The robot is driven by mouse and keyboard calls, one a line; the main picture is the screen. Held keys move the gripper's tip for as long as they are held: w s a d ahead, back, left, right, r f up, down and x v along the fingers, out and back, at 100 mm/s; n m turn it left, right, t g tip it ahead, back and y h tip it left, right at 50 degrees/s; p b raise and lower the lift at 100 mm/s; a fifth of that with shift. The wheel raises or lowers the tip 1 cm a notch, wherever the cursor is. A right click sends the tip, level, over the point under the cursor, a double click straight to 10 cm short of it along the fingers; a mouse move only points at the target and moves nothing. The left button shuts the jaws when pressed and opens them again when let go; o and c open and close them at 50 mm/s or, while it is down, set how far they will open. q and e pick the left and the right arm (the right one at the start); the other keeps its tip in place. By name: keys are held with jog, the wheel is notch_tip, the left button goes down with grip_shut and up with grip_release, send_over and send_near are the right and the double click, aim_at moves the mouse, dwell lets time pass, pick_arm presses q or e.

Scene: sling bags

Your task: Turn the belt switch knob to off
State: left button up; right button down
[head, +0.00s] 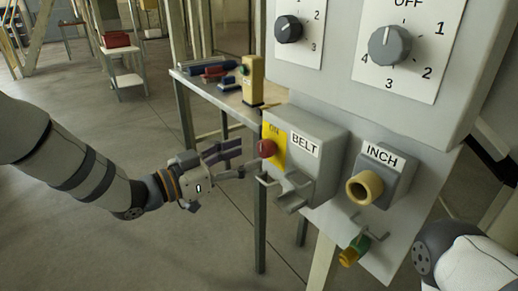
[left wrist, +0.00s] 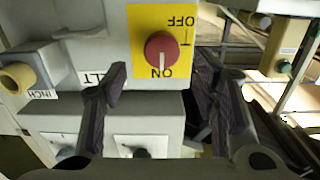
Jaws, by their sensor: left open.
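The belt switch is a red round knob (head: 266,148) on a yellow plate (head: 274,158), on the left side of the grey BELT box (head: 318,165). In the left wrist view the red knob (left wrist: 161,48) is seen upside down, with its white mark toward ON; OFF is at the other end of the yellow plate (left wrist: 183,22). My left gripper (head: 248,159) is open and empty, just left of the knob, apart from it as far as I can tell. In the left wrist view its fingers (left wrist: 164,68) are spread to either side of the knob. My right gripper is not in view.
The INCH box (head: 388,180) with its yellow-ringed button is right of the BELT box. Dial knobs (head: 389,45) sit on the panel above. A metal bracket (head: 290,192) juts out below the knob. A side table (head: 198,86) with objects stands behind. Floor on the left is open.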

aim_at(261, 149)
pick_arm(q)
jog(key=x, duration=0.5)
jog(key=shift+w+d, duration=0.1)
jog(key=shift+w, duration=0.05)
jog(key=shift+c, duration=0.3)
jog(key=c, duration=1.1)
